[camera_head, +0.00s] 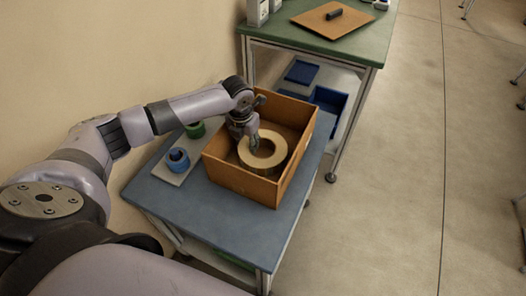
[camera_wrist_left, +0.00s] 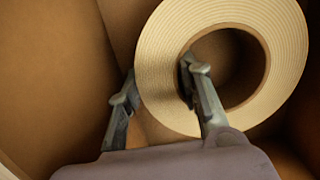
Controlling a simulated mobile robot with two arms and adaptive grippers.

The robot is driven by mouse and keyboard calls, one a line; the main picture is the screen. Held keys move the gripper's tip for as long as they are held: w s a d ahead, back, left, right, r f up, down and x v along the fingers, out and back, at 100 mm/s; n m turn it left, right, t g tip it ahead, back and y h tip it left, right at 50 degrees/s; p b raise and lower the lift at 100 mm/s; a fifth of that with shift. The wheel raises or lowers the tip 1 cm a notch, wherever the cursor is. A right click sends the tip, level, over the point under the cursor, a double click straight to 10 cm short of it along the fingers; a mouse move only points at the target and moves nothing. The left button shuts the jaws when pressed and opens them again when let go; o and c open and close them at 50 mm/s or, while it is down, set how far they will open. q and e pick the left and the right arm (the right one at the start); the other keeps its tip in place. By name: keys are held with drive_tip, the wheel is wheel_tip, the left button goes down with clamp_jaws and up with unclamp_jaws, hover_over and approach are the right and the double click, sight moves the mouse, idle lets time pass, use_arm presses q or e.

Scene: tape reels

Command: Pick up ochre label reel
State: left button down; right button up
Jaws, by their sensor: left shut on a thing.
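The ochre label reel (camera_head: 268,158) is a wide pale-tan ring inside an open brown box (camera_head: 240,180) on the blue-topped table. It also shows large in the left wrist view (camera_wrist_left: 165,55). My left gripper (camera_head: 250,140) reaches down into the box. In the left wrist view its fingers (camera_wrist_left: 155,95) straddle the reel's wall, one in the centre hole and one outside. It is shut on the reel. Whether the reel touches the box floor cannot be told. My right gripper is not in view.
A blue reel (camera_head: 177,160) and a green reel (camera_head: 195,130) stand on a grey tray left of the box. The blue tabletop (camera_head: 195,205) is clear in front. A green-topped table (camera_head: 340,45) with a brown board (camera_head: 320,20) stands behind; blue bins (camera_head: 328,100) sit on its lower shelf.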

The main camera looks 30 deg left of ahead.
use_arm(q)
drive_tip(key=shift+w+r, duration=0.1)
idle(0.3)
drive_tip(key=shift+r, duration=0.45)
wheel_tip(320, 180, up, 19)
drive_tip(key=s+d+n+g+p, duration=0.1)
drive_tip(key=s+d+n, duration=0.5)
drive_tip(key=n, duration=1.1)
drive_tip(key=s+d+n+g+p, duration=0.1)
drive_tip(key=s+d+n, duration=0.6)
drive_tip(key=n, duration=1.1)
drive_tip(key=shift+s+r+g+p, duration=0.35)
drive_tip(key=shift+s+p, duration=0.45)
drive_tip(key=shift+s, duration=0.85)
drive_tip(key=shift+d+f, duration=0.1)
